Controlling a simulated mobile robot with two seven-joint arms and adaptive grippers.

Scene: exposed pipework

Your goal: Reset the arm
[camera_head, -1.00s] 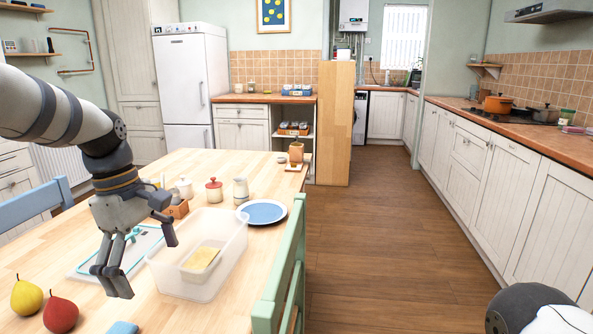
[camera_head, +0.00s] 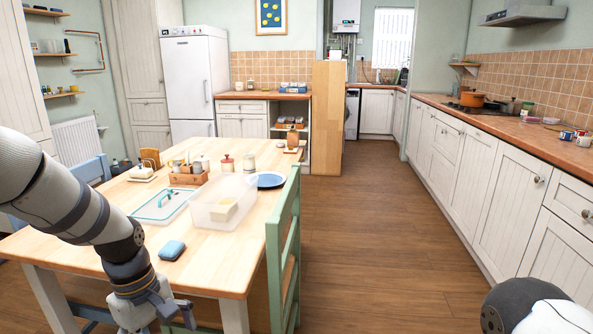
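My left arm (camera_head: 85,215) comes in from the left and hangs down in front of the table's near edge. My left gripper (camera_head: 165,322) is at the bottom edge of the view, below the tabletop. Its fingers are largely cut off, so I cannot tell whether it is open or shut. Nothing shows in the visible part. Part of my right arm (camera_head: 540,310) shows in the bottom right corner; its gripper is out of view.
The wooden floor (camera_head: 370,240) to the right is clear.

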